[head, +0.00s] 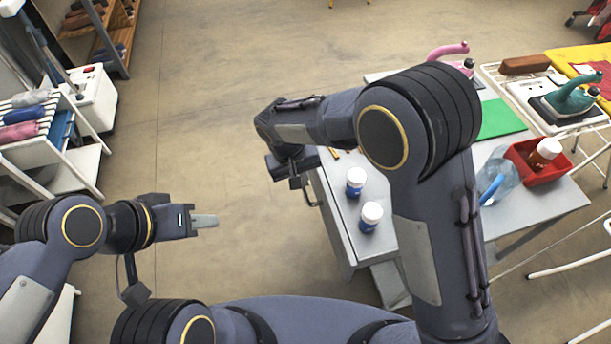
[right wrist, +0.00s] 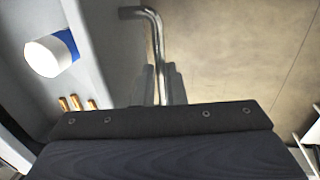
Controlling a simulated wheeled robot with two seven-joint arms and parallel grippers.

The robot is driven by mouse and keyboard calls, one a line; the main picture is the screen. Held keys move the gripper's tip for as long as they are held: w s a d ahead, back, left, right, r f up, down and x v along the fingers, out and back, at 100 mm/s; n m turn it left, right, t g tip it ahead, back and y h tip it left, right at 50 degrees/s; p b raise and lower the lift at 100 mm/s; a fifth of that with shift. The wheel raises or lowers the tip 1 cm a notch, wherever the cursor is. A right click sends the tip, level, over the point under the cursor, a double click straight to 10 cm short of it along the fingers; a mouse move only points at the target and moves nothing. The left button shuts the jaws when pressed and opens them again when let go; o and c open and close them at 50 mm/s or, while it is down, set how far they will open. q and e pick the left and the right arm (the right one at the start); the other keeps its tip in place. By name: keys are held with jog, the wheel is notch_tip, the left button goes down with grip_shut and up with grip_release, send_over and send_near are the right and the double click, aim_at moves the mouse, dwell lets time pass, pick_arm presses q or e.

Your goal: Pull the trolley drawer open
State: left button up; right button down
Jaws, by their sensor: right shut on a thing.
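The trolley (head: 345,240) is a grey metal unit on the right of the head view. Its curved metal drawer handle (head: 310,196) sticks out from the left side, and it shows as a shiny bent bar in the right wrist view (right wrist: 155,35). My right gripper (right wrist: 162,85) is shut on the handle, its two fingers on either side of the bar. In the head view my right arm hides much of the trolley. I see no clear gap showing the drawer open. My left gripper (head: 205,221) is over the floor, apart from the trolley; one finger shows and it appears to hold nothing.
Two blue bottles with white caps (head: 355,182) (head: 371,216) stand on the trolley top near its left edge. A red bin (head: 535,172), a clear jug (head: 497,180) and a green sheet (head: 500,118) are further right. A white rack (head: 60,150) stands at left. The floor between is clear.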

jog(key=c, duration=1.5)
grip_release()
jog(key=r, duration=0.2)
jog(key=a+r, duration=0.1)
jog(key=r, duration=0.4)
jog(key=shift+s+a+r+p, duration=0.15)
jog(key=shift+s+r+p, duration=0.05)
jog(key=shift+r+p, duration=0.15)
jog(key=s+d+r+m+y+p, duration=0.1)
jog(key=s+d+r+y+p, duration=0.15)
jog(key=d+r, duration=0.5)
jog(key=s+d+r+m+y+p, duration=0.25)
jog(key=d+r, duration=0.25)
jog(key=d, duration=0.5)
jog(key=s+d+r+t+p, duration=0.1)
jog(key=s+d, duration=0.2)
jog(key=s, duration=0.2)
jog(key=s+d+r+m+t+p, duration=0.1)
jog(key=s+d+t, duration=0.1)
jog(key=s, duration=0.3)
jog(key=s+d+r+m+t+p, duration=0.1)
jog(key=s+d, duration=0.3)
jog(key=s, duration=0.1)
jog(key=shift+d+r+t+y, duration=0.25)
jog(key=shift+r+t+y, duration=0.1)
jog(key=shift+t+y, duration=0.05)
